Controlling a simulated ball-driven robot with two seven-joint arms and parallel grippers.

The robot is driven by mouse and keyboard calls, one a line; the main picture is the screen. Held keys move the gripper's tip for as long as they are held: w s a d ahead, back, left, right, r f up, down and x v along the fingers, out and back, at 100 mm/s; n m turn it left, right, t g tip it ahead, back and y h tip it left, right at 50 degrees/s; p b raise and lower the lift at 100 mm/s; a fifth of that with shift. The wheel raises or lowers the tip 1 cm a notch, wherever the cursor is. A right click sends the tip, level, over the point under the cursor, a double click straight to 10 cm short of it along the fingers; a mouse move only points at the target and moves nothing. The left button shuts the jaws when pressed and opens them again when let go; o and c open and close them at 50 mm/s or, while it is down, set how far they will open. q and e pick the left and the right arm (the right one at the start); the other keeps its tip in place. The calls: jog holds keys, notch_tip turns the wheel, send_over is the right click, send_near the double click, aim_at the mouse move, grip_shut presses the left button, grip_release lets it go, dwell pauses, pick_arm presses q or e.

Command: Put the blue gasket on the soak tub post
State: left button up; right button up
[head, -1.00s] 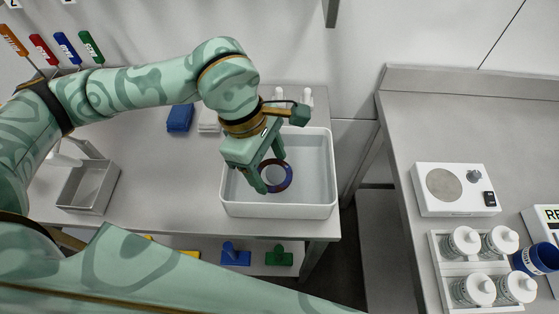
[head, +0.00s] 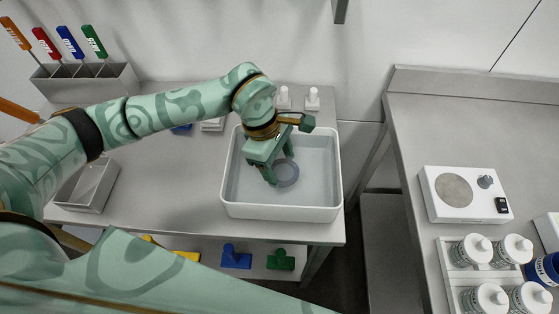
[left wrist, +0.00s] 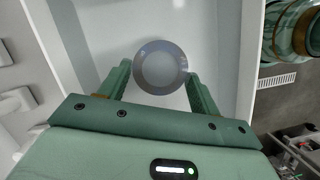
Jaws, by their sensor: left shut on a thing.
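The soak tub (head: 278,212) is a white open tub on the left bench, with pale liquid in it. My left gripper (head: 280,165) reaches down into it from above and is shut on the gasket (head: 296,181). The gasket is a ring that looks grey-blue and washed out, as if under the liquid. In the left wrist view the gasket (left wrist: 160,45) lies between the fingertips (left wrist: 158,70), with a paler round middle. I cannot make out the post, or whether the gasket is around it. My right gripper is not in view.
An empty metal tray (head: 91,185) stands at the left of the bench. White bottles (head: 312,98) stand behind the tub. A rack of coloured-handled tools (head: 90,80) is at the back left. The right bench holds a white device (head: 465,193) and lidded jars (head: 472,249).

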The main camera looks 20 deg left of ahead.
pick_arm(q)
jog(key=shift+f, duration=0.35)
jog(key=o, duration=1.1)
jog(key=shift+o, duration=0.2)
jog(key=shift+r, duration=0.1)
jog(key=shift+r, duration=0.2)
jog(key=p+v, duration=0.2)
jog(key=v, duration=1)
